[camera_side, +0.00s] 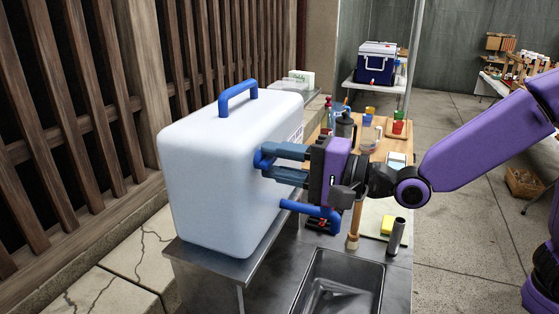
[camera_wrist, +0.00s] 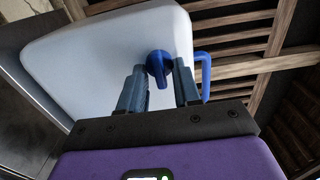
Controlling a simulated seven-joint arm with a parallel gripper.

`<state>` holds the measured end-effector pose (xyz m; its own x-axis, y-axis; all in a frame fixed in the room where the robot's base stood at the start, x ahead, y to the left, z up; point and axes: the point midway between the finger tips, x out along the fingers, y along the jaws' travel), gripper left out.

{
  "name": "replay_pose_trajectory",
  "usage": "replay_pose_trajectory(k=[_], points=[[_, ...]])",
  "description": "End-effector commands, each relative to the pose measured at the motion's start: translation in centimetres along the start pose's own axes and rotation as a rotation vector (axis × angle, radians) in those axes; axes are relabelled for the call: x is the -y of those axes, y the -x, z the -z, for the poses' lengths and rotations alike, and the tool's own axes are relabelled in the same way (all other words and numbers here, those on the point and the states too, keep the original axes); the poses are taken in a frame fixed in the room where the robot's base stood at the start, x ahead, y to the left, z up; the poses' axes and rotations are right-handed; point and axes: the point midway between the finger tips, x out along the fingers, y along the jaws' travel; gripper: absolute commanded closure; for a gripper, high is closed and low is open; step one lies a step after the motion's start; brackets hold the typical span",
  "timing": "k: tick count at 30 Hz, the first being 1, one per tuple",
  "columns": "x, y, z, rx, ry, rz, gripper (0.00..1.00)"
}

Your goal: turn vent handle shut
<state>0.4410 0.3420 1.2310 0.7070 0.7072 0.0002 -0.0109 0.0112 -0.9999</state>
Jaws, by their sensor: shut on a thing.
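A pale blue-white box-shaped container (camera_side: 215,165) stands on a metal counter, with a blue carrying handle (camera_side: 238,96) on top. The blue vent handle (camera_side: 263,159) is on its right-hand face, partly hidden by my fingers. My gripper (camera_side: 285,163) reaches in from the right with its fingers around the vent handle, shut on it. In the wrist view the vent handle (camera_wrist: 160,67) shows between the two grey-blue fingers (camera_wrist: 158,92). Contact at the fingertips is hard to make out. A blue spout (camera_side: 315,213) with a red part sticks out lower on the same face.
A metal sink (camera_side: 340,285) lies in front, with a dark grey cylinder (camera_side: 396,238) beside it. Bottles and a wooden board (camera_side: 370,140) with small items stand behind my gripper. A slatted wooden wall (camera_side: 75,110) runs along the left. A blue cooler (camera_side: 376,66) stands farther back.

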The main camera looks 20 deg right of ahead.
Motion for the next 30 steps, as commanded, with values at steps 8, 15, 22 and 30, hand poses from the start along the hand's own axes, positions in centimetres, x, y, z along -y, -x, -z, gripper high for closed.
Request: replay_pose_trajectory(k=[8, 15, 22, 30], points=[[-0.1, 0.0, 0.0, 0.001, -0.001, -0.003, 0.62], [-0.1, 0.0, 0.0, 0.0, 0.0, -0.002, 0.62], [0.0, 0.2, 0.0, 0.0, 0.0, -0.001, 0.62], [0.1, 3.4, 0.0, 0.001, 0.0, 0.001, 0.62]])
